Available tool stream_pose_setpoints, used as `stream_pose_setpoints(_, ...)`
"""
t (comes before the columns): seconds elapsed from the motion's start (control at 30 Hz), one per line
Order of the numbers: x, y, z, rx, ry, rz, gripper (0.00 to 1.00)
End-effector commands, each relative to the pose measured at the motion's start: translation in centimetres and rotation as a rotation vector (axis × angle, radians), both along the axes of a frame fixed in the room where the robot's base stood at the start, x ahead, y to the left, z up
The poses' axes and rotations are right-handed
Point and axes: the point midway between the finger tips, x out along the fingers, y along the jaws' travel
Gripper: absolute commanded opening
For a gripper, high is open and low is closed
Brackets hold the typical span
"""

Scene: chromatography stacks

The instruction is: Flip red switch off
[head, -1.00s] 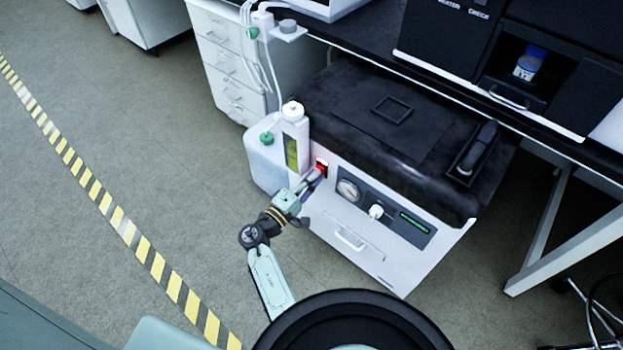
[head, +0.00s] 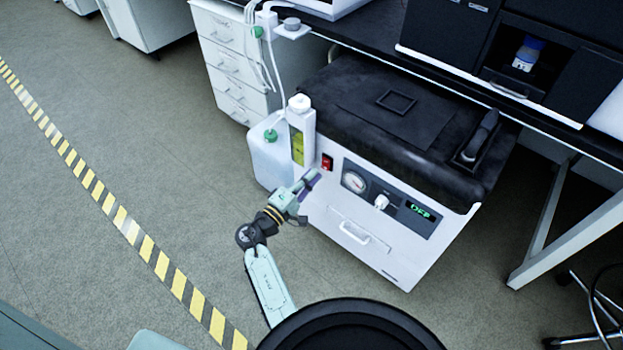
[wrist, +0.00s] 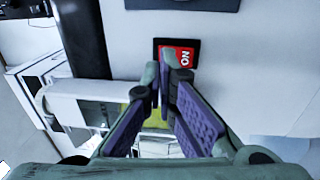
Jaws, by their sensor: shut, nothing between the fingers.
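The red switch (head: 327,162) sits in a dark frame on the front of the white machine (head: 320,206), near its upper left corner. It shows no glow now. In the wrist view the switch (wrist: 178,56) bears white lettering that looks like "ON" upside down. My gripper (head: 314,177) is shut and empty, just below and left of the switch in the head view. In the wrist view my gripper's fingertips (wrist: 162,68) overlap the switch's lower left edge; whether they touch it I cannot tell. The green display (head: 420,211) seems to read "OFF".
A gauge (head: 354,181) and a white knob (head: 381,202) sit right of the switch. A bottle with yellow liquid (head: 301,140) and a white canister (head: 270,160) stand close on the left. Open floor lies left, crossed by a striped tape line (head: 127,226).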

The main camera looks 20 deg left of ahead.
Motion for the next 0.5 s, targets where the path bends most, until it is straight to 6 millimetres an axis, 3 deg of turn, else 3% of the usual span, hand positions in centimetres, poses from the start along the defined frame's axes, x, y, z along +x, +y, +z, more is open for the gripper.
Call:
stream_pose_setpoints(0.03, -1.6, 0.7, -0.1, -0.001, -0.001, 0.007, 0.00)
stream_pose_setpoints(0.2, -5.3, 2.0, 0.4, 0.002, 0.000, 0.005, 0.00)
stream_pose_setpoints(0.5, -8.9, 3.3, 1.0, 0.000, 0.000, 0.003, 0.00)
